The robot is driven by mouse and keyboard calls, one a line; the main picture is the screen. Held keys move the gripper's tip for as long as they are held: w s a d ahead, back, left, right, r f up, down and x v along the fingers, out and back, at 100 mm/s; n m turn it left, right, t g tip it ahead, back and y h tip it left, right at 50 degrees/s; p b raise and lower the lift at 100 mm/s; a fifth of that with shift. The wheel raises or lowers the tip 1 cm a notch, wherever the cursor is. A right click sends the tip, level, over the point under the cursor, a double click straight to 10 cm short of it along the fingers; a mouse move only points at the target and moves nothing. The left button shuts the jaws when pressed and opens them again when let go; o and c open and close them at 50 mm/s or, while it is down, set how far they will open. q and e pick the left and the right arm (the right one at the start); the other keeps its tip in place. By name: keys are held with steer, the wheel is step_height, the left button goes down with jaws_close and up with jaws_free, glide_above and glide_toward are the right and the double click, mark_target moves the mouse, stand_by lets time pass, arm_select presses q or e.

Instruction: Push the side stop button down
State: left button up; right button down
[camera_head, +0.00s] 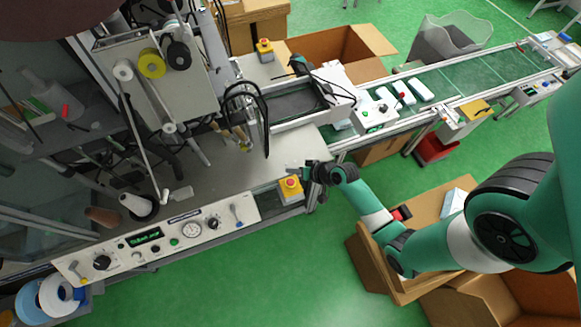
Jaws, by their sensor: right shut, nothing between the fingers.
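A red stop button on a yellow box (290,186) sits at the front right corner of the machine's table, at the right end of the control panel. Another red button on a yellow box (264,47) stands at the back, beside the cardboard boxes. I cannot tell from the picture alone which is called the side one. My right gripper (298,169) is shut and empty, just behind and slightly right of the front button. Its fingers look small and dark, and contact with the button cannot be made out. My left gripper is not in view.
The control panel (155,243) with knobs, a gauge and a display runs along the front edge. A conveyor (455,75) leads off to the back right. Machine parts and a hose stand behind my gripper. Open cardboard boxes (375,265) are on the green floor under my right arm.

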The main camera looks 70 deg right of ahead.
mark_target(293, 184)
step_height(293, 184, down, 7)
steer(key=b, duration=0.6)
steer(key=shift+f, duration=0.15)
steer(key=shift+f+b, duration=0.3)
steer(key=shift+b, duration=0.1)
stand_by(1.2)
steer(key=shift+f, duration=0.35)
steer(key=shift+f+b, duration=0.4)
steer(key=shift+b, duration=0.15)
stand_by(0.4)
steer(key=shift+r+p, duration=0.8)
steer(key=shift+p, duration=0.1)
